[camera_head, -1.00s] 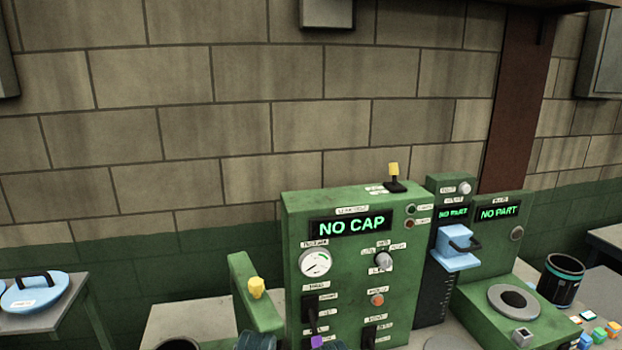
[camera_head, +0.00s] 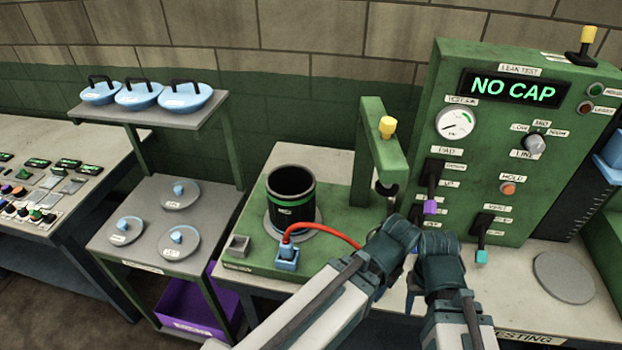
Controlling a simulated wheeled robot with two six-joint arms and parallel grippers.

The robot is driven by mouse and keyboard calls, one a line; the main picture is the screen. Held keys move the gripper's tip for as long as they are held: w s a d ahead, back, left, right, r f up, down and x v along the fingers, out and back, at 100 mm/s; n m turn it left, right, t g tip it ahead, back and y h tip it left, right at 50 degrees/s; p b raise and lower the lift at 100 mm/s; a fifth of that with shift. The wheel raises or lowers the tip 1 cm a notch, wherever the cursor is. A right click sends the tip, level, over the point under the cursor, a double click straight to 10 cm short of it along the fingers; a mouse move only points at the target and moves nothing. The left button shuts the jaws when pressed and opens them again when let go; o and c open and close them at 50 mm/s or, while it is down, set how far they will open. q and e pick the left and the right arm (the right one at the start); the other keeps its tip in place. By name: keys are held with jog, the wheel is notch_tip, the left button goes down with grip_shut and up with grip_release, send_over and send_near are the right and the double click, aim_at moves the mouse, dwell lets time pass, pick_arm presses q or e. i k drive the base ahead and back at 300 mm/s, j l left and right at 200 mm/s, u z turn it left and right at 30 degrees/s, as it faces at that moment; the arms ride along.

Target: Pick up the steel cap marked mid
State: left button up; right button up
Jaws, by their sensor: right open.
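Three flat grey steel caps with blue knobs lie on the lower shelf of a stand at left: a back cap (camera_head: 190,203), a front-left cap (camera_head: 133,237) and a front-right cap (camera_head: 188,246). Each bears a small white label too small to read surely, so I cannot tell which is marked mid. My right gripper (camera_head: 436,250) is open at lower middle, before the green leak test panel, well right of the caps. My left gripper (camera_head: 398,234) is close beside it; its jaws cannot be made out. Neither gripper is near a cap.
Several blue lids with black handles, including one lid (camera_head: 141,97), rest on the stand's upper shelf. A black cylinder with a green band (camera_head: 291,202) stands on the green test fixture (camera_head: 343,206), between caps and grippers. A purple bin (camera_head: 190,312) sits under the stand.

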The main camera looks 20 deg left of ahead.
aim_at(178, 242)
jog(key=u, duration=1.9)
jog(key=i+j, duration=0.15)
jog(key=j, duration=0.2)
jog(key=i+j, duration=0.1)
jog(key=j, duration=0.3)
jog(key=u, duration=0.05)
